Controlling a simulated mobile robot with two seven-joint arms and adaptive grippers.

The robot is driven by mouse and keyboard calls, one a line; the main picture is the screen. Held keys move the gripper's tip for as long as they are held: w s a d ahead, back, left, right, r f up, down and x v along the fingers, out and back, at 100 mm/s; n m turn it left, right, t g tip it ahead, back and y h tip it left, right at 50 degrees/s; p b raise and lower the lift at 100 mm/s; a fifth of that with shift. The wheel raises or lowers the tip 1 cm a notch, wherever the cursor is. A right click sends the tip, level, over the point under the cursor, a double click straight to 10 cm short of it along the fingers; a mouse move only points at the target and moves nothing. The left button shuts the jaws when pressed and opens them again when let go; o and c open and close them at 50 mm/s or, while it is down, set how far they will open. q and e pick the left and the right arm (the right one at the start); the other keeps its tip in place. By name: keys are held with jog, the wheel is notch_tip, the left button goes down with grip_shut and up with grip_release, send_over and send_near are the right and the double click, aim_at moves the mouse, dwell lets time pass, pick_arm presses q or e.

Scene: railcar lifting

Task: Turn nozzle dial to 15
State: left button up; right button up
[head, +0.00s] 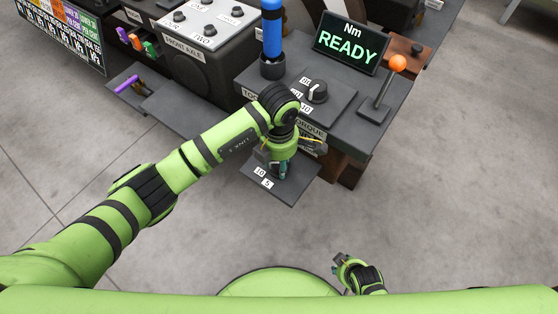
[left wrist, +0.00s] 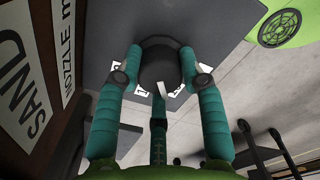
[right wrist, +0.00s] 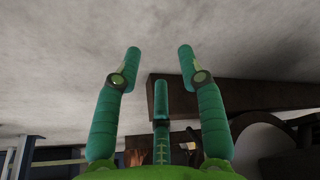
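The nozzle dial (left wrist: 157,66) is a round black knob with a white pointer mark, pointing down in the left wrist view. It sits on a dark plate (left wrist: 105,25), which also shows in the head view (head: 290,192) with labels 10 and 5. My left gripper (left wrist: 160,55) is open, its green fingers on either side of the knob; whether they touch it I cannot tell. In the head view my left gripper (head: 281,168) is over the plate and hides the dial. White labels beside the dial are partly covered. My right gripper (head: 339,263) is open and empty, low over the floor.
A front axle box (head: 203,38) and a purple handle (head: 127,84) are left. The front floor is clear.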

pick_arm(q)
jog(key=shift+f+m, duration=0.15)
jog(key=shift+m, duration=0.25)
pick_arm(e)
jog(key=shift+s+f, duration=0.1)
jog(key=shift+f, duration=0.1)
pick_arm(q)
jog(key=shift+a+b, duration=0.1)
jog(key=shift+b, duration=0.4)
jog(key=m+b, duration=0.2)
jog(key=m, duration=0.1)
jog(key=shift+f+m, duration=0.1)
jog(key=shift+m, duration=0.2)
jog(key=m+b, duration=0.4)
jog(key=shift+m, duration=0.3)
pick_arm(e)
notch_tip(320, 180, up, 12)
jog(key=w, duration=0.2)
jog(key=shift+a+r, duration=0.25)
jog(key=shift+a, duration=0.15)
pick_arm(q)
jog(key=o, duration=1.1)
jog(key=shift+o, duration=0.2)
